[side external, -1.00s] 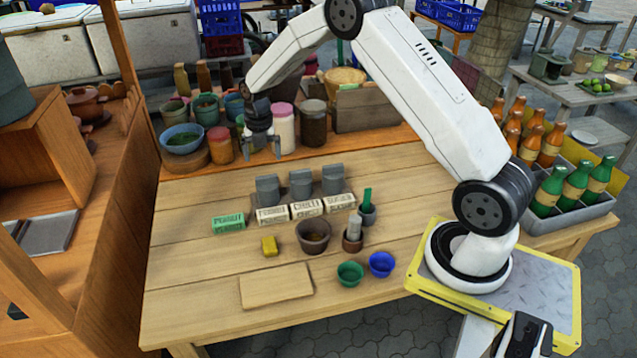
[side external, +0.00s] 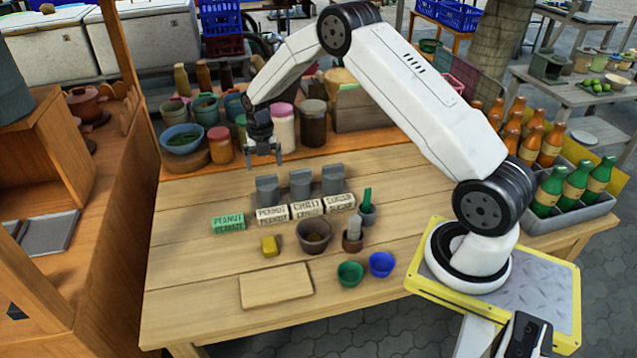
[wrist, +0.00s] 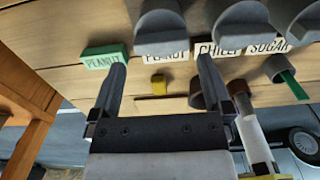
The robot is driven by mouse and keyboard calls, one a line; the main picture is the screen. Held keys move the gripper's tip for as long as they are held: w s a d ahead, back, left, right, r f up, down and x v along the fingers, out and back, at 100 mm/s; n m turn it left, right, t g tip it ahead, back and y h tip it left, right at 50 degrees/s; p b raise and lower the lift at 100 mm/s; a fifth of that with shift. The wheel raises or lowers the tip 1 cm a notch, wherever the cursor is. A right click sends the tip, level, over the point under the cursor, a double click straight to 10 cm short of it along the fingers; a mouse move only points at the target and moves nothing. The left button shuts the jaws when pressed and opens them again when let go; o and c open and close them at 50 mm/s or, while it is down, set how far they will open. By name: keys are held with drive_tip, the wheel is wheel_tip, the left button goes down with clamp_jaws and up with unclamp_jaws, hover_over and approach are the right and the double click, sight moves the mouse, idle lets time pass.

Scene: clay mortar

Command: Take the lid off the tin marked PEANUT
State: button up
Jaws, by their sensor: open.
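Three grey lidded tins stand in a row near the table's middle. The left one (side external: 267,191) has a white PEANUT label (side external: 272,215) in front of it; it also shows in the wrist view (wrist: 160,28). The middle tin (side external: 301,184) is by the CHILLI label (side external: 307,209), the right tin (side external: 333,180) by SUGAR (side external: 341,202). A separate green block marked PEANUT (side external: 228,223) lies to the left. My gripper (side external: 265,162) is open and empty, pointing down, above and seemingly slightly behind the left tin. Its exact height over the lid is hard to tell.
Jars and bowls, including a pink-lidded jar (side external: 283,127) and a blue bowl (side external: 182,138), stand on the back shelf close behind my gripper. In front of the tins are a brown bowl (side external: 314,237), a yellow block (side external: 270,246) and a wooden board (side external: 276,286).

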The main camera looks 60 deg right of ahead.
sight(266, 176)
drive_tip(key=shift+f, duration=0.15)
drive_tip(key=shift+s+a+f, duration=0.1)
drive_tip(key=shift+s+f, duration=0.05)
drive_tip(key=shift+f, duration=2.3)
drive_tip(key=c, duration=0.9)
